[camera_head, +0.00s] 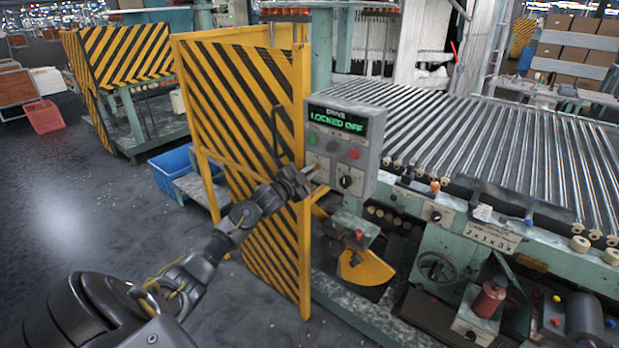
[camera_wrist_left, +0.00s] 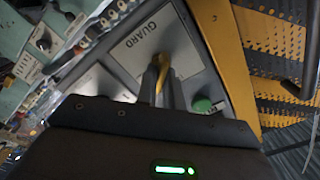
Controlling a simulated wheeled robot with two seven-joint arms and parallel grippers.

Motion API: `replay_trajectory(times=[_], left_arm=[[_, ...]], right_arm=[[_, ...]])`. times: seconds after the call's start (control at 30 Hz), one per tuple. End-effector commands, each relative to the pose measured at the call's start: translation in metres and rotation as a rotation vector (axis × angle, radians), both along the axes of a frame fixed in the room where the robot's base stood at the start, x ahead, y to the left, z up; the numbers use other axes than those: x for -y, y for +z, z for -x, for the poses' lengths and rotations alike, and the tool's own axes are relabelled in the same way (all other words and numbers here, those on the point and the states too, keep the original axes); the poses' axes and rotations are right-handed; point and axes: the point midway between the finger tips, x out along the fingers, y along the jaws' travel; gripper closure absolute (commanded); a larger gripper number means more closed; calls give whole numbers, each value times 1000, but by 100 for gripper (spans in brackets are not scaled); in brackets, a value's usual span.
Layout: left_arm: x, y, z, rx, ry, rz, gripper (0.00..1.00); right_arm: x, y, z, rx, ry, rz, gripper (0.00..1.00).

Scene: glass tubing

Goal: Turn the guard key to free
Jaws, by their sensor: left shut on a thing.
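The grey drive control box (camera_head: 368,180) stands by the yellow-and-black guard door, its display (camera_head: 338,122) reading "DRIVE LOCKED OFF". In the left wrist view its panel carries a white plate (camera_wrist_left: 142,42) marked "GUARD". My left gripper (camera_head: 312,172) is at the lower left of the box face. In the left wrist view, my left gripper (camera_wrist_left: 164,82) is shut on the yellow guard key (camera_wrist_left: 166,64), at the edge of the GUARD plate. The fingers hide part of the key, and its exact angle cannot be told. My right gripper is out of view.
A black selector knob (camera_head: 346,182) sits right of my left gripper, below a red button (camera_head: 354,153). A green button (camera_wrist_left: 202,104) is close to the fingers. The striped guard door (camera_head: 240,100) stands left of the box. The roller conveyor (camera_head: 500,140) lies to the right.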

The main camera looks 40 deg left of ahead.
Motion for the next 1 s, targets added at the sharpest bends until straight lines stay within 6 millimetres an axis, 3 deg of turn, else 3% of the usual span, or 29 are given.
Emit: replay_trajectory(times=[0.6,1.0], left_arm=[[1,-5,0,-11,-1,-546,100],[1,-4,0,-16,0,-722,100]], right_arm=[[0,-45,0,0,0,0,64],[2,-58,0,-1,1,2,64]])
